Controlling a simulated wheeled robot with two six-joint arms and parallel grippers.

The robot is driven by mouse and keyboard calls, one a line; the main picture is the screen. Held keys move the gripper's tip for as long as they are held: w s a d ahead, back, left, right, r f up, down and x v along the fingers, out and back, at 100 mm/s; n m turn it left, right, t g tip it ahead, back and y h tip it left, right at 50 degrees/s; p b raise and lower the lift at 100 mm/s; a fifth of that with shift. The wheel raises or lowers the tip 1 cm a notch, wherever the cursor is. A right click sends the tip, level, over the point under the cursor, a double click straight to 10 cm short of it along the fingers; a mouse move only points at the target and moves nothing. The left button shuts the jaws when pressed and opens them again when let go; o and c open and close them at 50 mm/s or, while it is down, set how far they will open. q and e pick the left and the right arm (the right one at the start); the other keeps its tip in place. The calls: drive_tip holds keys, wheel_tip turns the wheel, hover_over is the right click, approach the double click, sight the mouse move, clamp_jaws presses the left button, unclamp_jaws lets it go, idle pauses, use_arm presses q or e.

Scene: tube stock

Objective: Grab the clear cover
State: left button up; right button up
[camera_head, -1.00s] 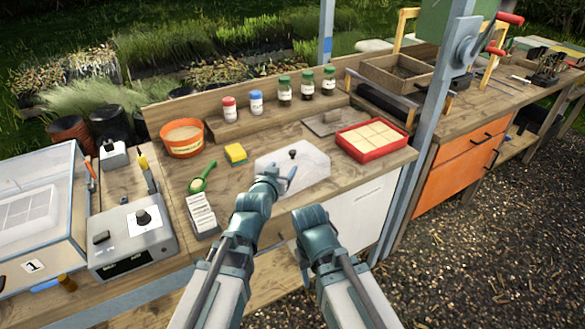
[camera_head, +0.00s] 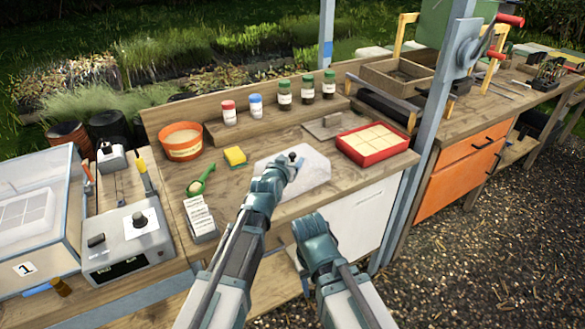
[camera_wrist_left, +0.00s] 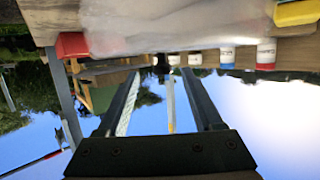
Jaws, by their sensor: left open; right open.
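No contact is clear. My right gripper (camera_head: 313,226) is lower, in front of the bench, away from the cover; its fingers are mostly hidden.
A red tray (camera_head: 372,157) with pale squares stands right of the cover. A yellow sponge (camera_head: 235,156), green scoop (camera_head: 201,181) and white label stack (camera_head: 199,215) lie left. An orange tub (camera_head: 181,146) and several jars stand behind. A blue-grey post (camera_head: 425,130) rises at right.

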sight(292, 156)
use_arm(q)
drive_tip(key=b+x, duration=0.1)
drive_tip(key=x, duration=0.3)
drive_tip(key=shift+w+a, duration=0.1)
drive_tip(key=shift+w, duration=0.3)
drive_tip(key=shift+s+r, duration=0.1)
drive_tip(key=shift+c, duration=0.5)
clamp_jaws()
